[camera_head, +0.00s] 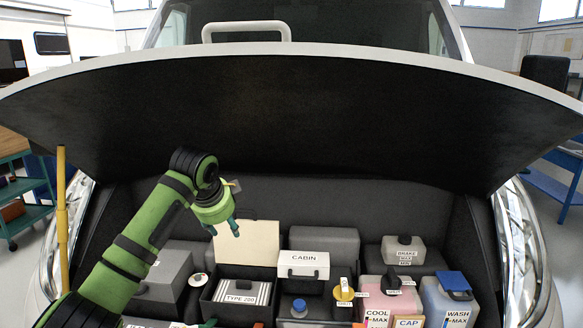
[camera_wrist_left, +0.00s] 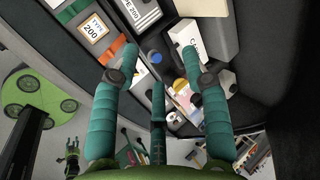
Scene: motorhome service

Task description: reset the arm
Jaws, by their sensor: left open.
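My left arm reaches in from the lower left under the raised hood. In the head view my left gripper (camera_head: 225,229) hangs in the air above the engine bay, near the raised pale lid (camera_head: 246,243) of the box marked TYPE 200 (camera_head: 243,291). In the left wrist view its teal fingers (camera_wrist_left: 160,62) are spread, with nothing between them. The white CABIN box (camera_wrist_left: 185,42) and a blue cap (camera_wrist_left: 154,57) lie beyond the fingertips. A small green and dark gripper-like shape (camera_wrist_left: 72,150) shows low at the left there; its jaws are too small to read.
The hood (camera_head: 320,110) arches overhead, with a yellow prop rod (camera_head: 62,215) at the left. The CABIN box (camera_head: 303,265), BRAKE reservoir (camera_head: 403,251), pink COOL tank (camera_head: 380,305) and blue WASH tank (camera_head: 436,300) fill the bay's right. Open air lies right of the gripper.

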